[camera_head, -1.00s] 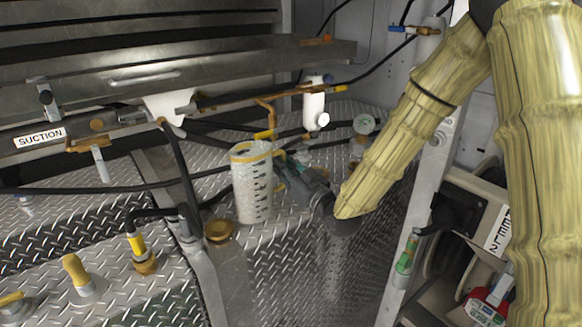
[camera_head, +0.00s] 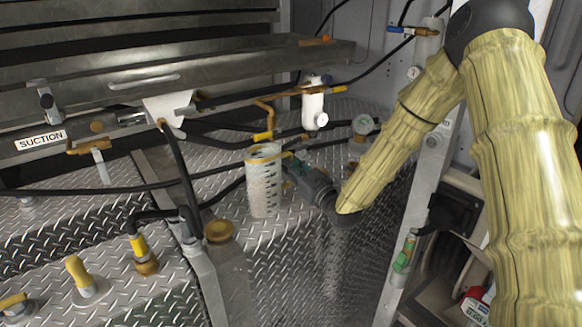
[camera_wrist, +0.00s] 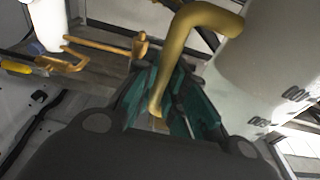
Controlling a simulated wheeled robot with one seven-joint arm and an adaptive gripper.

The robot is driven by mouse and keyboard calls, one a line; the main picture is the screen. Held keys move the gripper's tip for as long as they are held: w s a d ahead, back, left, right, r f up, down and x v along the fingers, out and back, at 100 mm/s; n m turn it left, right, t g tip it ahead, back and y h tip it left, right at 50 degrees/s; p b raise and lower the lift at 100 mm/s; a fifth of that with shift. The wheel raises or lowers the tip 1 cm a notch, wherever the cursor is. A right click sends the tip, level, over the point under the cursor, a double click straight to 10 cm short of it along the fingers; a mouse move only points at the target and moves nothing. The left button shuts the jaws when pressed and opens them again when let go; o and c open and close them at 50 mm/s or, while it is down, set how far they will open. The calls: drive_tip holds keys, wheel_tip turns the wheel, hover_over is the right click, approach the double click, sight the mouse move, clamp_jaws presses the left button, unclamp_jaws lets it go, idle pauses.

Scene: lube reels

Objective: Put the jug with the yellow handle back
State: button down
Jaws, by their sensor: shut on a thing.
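The jug (camera_head: 264,188) is a pale, translucent cylinder with dark graduation marks and a yellow rim. It stands roughly upright in the middle of the head view, over the diamond-plate deck. Whether its base touches the deck I cannot tell. In the wrist view its pale wall (camera_wrist: 262,62) fills the upper right, and its yellow handle (camera_wrist: 190,22) curves down between my fingers. My gripper (camera_wrist: 165,105) has teal finger pads shut on that handle. In the head view my gripper (camera_head: 296,170) is to the right of the jug, partly hidden by my wrist.
A white cylinder with a gauge (camera_head: 313,103) stands behind the jug. Black hoses and pipes (camera_head: 120,188) cross behind and left of it. A brass-capped post (camera_head: 219,232) stands front left. A metal upright (camera_head: 405,230) is to the right. Bare diamond plate (camera_head: 290,265) lies in front.

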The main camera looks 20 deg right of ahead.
drive_tip(key=shift+f, duration=0.2)
drive_tip(key=c, duration=1.5)
unclamp_jaws()
drive_tip(key=shift+r, duration=0.2)
drive_tip(key=b+v, duration=0.1)
drive_tip(key=v, duration=1.1)
drive_tip(key=shift+s+f+b, duration=0.1)
drive_tip(key=shift+f+b, duration=0.05)
drive_tip(key=shift+b, duration=0.15)
drive_tip(key=shift+a+f, duration=0.1)
